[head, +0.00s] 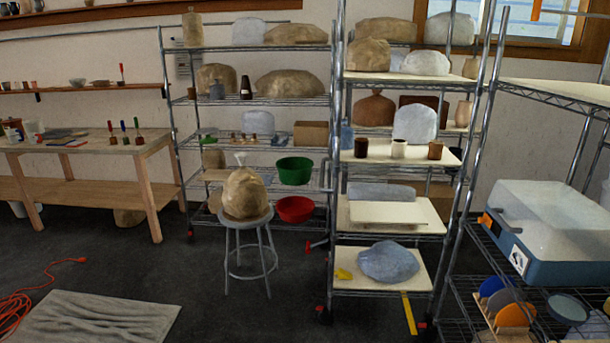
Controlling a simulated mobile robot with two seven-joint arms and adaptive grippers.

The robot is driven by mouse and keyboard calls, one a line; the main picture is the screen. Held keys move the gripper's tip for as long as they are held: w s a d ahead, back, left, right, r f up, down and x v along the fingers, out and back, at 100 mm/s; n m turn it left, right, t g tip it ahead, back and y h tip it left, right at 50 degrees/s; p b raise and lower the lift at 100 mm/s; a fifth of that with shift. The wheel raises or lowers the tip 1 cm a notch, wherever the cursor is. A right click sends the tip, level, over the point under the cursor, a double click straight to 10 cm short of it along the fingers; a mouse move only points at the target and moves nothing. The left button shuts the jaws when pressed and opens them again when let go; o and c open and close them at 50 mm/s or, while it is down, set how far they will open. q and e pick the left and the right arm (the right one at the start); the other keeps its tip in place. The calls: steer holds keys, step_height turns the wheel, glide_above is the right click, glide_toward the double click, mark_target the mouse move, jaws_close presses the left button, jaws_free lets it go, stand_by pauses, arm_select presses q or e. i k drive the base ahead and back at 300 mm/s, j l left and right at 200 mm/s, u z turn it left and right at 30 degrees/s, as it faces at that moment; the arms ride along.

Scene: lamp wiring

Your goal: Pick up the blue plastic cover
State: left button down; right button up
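No object is clearly identifiable as the blue plastic cover. Several bluish things show: a bin (565,272) with a blue base and cloudy translucent upper part on the right wire rack, a blue disc (490,286) standing below it among other discs, a round blue-grey dish or lid (567,308), and a pale blue-grey wrapped lump (388,262) on the low shelf of the middle rack. I cannot tell which one is the cover. Neither of my grippers is in view.
Wire racks hold wrapped lumps and pots. A stool (246,221) bears a tan bag (245,192). A wooden table (90,150) stands left. A grey mat (95,318) and orange cable (20,305) lie on the floor.

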mark_target(348, 135)
steer(key=i+l+u, duration=0.1)
steer(key=i+u, duration=0.2)
steer(key=i, duration=1.4)
steer(key=i+j+z, duration=0.15)
steer(key=i+z, duration=0.25)
steer(key=i+j+z, duration=0.25)
steer(key=i+z, duration=0.2)
steer(key=i+j+z, duration=0.25)
steer(key=j+z, duration=0.15)
steer(key=i+j+z, duration=0.25)
steer(key=j+z, duration=0.2)
